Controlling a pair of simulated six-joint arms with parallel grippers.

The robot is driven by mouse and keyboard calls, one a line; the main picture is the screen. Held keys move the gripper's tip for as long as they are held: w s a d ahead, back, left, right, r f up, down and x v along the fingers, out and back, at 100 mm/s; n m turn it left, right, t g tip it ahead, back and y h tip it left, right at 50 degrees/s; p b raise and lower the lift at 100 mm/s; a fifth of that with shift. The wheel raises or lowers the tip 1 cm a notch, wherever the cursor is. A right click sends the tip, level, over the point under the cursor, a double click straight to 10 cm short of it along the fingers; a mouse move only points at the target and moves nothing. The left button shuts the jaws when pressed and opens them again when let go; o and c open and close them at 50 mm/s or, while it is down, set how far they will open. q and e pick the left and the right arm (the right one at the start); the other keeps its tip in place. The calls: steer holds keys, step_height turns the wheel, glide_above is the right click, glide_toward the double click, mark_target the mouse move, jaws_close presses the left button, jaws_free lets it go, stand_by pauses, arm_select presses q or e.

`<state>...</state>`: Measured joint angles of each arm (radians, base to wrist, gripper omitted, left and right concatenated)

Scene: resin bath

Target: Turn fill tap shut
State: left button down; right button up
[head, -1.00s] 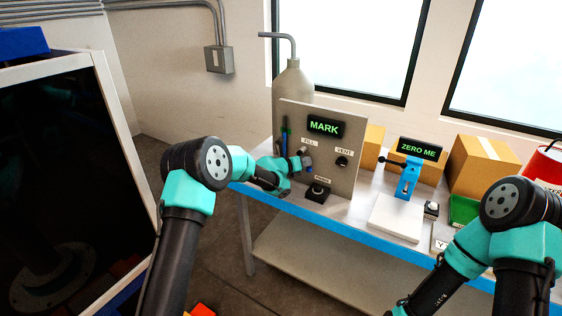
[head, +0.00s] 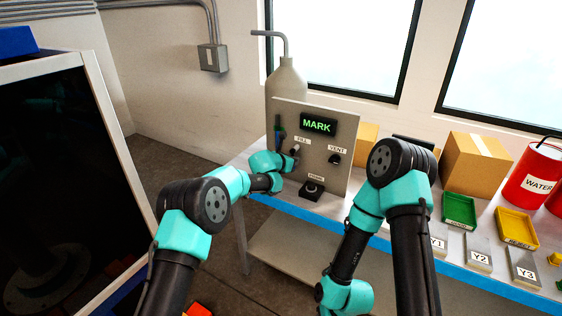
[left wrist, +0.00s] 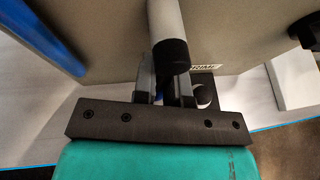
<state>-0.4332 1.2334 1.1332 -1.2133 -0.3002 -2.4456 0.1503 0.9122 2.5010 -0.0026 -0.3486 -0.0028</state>
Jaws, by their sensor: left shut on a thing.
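A grey panel (head: 322,180) stands upright on the bench, with a green-lit MARK display (head: 318,124). The fill tap (head: 295,149) sits under the FILL label on the panel's left part. My left gripper (head: 288,162) is at the tap, partly hidden by its own wrist in the head view. In the left wrist view, my left gripper (left wrist: 163,88) has its fingers on either side of the tap's black end (left wrist: 170,54), shut on it. A pale cylinder (left wrist: 165,18) extends from that end. The right arm shows, but its gripper is not visible.
A black VENT knob (head: 334,159) is right of the tap, and a black PRIME button (head: 312,190) lies below. A grey bottle (head: 287,82) stands behind the panel. Boxes (head: 475,163), trays (head: 459,210) and red WATER containers (head: 532,174) fill the right side.

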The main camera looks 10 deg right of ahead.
arm_select(q)
steer(key=shift+s+f, duration=0.1)
steer(key=shift+f, duration=0.5)
steer(key=c, duration=1.2)
jaws_free()
steer(key=shift+r, duration=0.2)
steer(key=shift+a+r, duration=0.1)
steer(key=shift+r, duration=0.05)
steer(key=v, duration=1.7)
steer(key=shift+a, duration=0.1)
